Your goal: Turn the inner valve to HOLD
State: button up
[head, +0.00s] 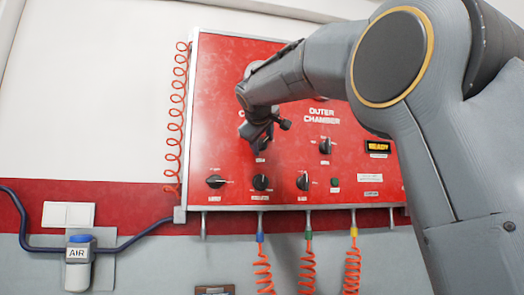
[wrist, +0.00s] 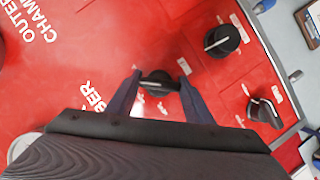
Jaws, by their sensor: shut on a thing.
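The red panel (head: 225,90) hangs on the wall in the head view. My gripper (head: 259,135) reaches its upper left part, under a chamber label that my arm mostly hides. In the wrist view my gripper (wrist: 157,85) has one dark finger on each side of a black knob (wrist: 158,79), the inner valve, and is shut on it. The knob's bar lies across between the fingers. The small markings around it are partly covered, so I cannot read its setting. The outer chamber valve (head: 325,146) is a black knob to the right.
A yellow READY display (head: 379,147) sits at right. Coiled orange hoses (head: 308,270) hang below the panel.

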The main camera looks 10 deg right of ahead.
jog(key=n+b, duration=0.1)
jog(key=n+h+b, duration=0.1)
jog(key=b, duration=0.1)
jog(key=n+t+b, duration=0.1)
jog(key=shift+a+f+n+h+b, duration=0.1)
jog(key=shift+f+n+h+b, duration=0.15)
jog(key=shift+n+h+b, duration=0.1)
jog(key=n+t+b, duration=0.1)
jog(key=n+b, duration=0.1)
jog(key=b, duration=0.1)
jog(key=shift+r+n+h, duration=0.1)
jog(key=shift+n+h, duration=0.15)
jog(key=shift+n, duration=0.1)
jog(key=shift+n+b, duration=0.3)
jog(key=shift+b, duration=0.05)
jog(key=o, duration=1)
jog(key=shift+o, duration=0.2)
jog(key=shift+s, duration=0.1)
